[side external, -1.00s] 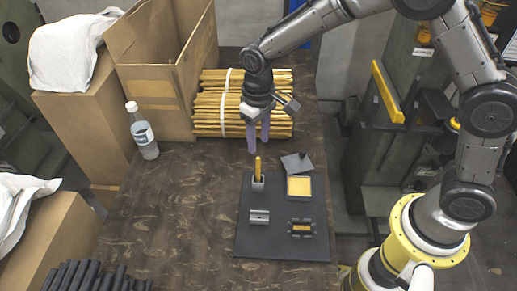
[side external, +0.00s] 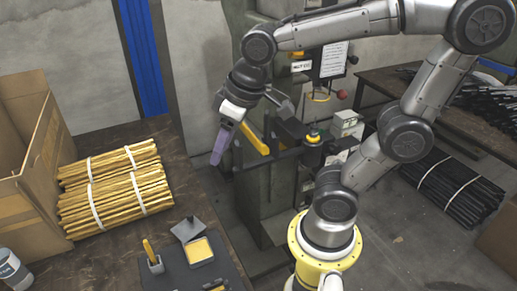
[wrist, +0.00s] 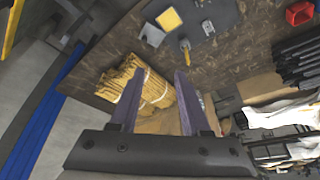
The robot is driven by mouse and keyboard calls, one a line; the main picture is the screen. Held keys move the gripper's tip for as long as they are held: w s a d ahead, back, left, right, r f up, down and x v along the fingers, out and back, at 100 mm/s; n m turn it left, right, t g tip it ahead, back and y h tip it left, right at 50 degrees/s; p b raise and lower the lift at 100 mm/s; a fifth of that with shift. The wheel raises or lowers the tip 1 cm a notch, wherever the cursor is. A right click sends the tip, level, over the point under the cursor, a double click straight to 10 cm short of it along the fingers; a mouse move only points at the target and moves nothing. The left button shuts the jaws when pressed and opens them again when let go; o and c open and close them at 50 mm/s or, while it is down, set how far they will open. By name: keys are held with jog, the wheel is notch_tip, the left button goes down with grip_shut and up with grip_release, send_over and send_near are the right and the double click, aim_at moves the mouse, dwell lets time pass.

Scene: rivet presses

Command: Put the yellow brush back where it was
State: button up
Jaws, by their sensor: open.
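In the wrist view the brush (wrist: 185,45) shows small near the top. My gripper (side external: 219,152) is raised in front of the press, beyond the bench edge, well to the right of and above the brush. In the wrist view its two purple fingers (wrist: 160,75) stand apart with nothing between them.
A yellow pad (side external: 199,251) and a tilted grey lid (side external: 187,229) share the mat. Bundled yellow sticks (side external: 115,190) and a cardboard box (side external: 35,150) stand at left. The press (side external: 285,190) with a yellow bar (side external: 254,138) is close behind my gripper.

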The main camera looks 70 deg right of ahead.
jog(key=s+d+t, duration=0.1)
jog(key=s+d, duration=0.1)
jog(key=s, duration=0.5)
jog(key=shift+f, duration=0.3)
dwell(0.7)
